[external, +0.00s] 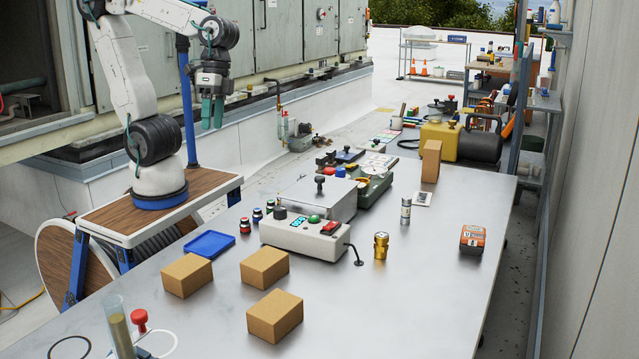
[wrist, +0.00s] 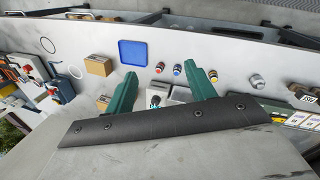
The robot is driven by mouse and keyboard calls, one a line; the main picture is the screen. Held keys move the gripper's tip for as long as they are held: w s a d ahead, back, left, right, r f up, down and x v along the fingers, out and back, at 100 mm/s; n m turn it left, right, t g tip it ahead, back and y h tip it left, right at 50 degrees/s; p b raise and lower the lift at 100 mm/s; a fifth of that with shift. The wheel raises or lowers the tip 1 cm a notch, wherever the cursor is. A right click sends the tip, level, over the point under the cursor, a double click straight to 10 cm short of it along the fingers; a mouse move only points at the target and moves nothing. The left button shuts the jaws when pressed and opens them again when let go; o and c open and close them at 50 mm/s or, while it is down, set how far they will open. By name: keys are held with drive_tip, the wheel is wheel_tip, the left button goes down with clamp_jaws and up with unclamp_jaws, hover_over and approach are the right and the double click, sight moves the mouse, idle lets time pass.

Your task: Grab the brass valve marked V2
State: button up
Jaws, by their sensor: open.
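A brass valve (external: 381,246) stands upright on the metal table, right of the control box with the red switch. Its marking is too small to read. I cannot make it out in the wrist view. My gripper (external: 212,112) is open and empty, raised high at the upper left, well away from the valve. In the wrist view its two green fingers (wrist: 160,70) are spread apart, with small colored-topped parts on the table far beyond them.
The control box (external: 304,239) and a grey metal case (external: 318,196) stand between my arm and the valve. Cardboard boxes (external: 275,315) lie nearer the front. An orange-black box (external: 472,239) and a silver cylinder (external: 406,211) stand near the valve. The table's front right is clear.

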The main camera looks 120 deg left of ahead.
drive_tip(key=w+d+n+h, duration=0.2)
drive_tip(key=w+n+h, duration=0.15)
drive_tip(key=w, duration=0.75)
drive_tip(key=n+t+h, duration=0.4)
drive_tip(key=n+h, duration=0.2)
drive_tip(key=n, duration=0.9)
approach(382, 244)
drive_tip(key=shift+w+d+f, duration=0.15)
drive_tip(key=shift+d+f, duration=0.65)
drive_tip(key=shift+d, duration=0.2)
drive_tip(key=x, duration=0.7)
drive_tip(key=shift+w+d, duration=0.3)
drive_tip(key=shift+d, duration=0.1)
drive_tip(key=shift+r, duration=0.1)
drive_tip(key=c, duration=1.1)
drive_tip(key=shift+h, duration=0.25)
drive_tip(key=shift+c, duration=0.2)
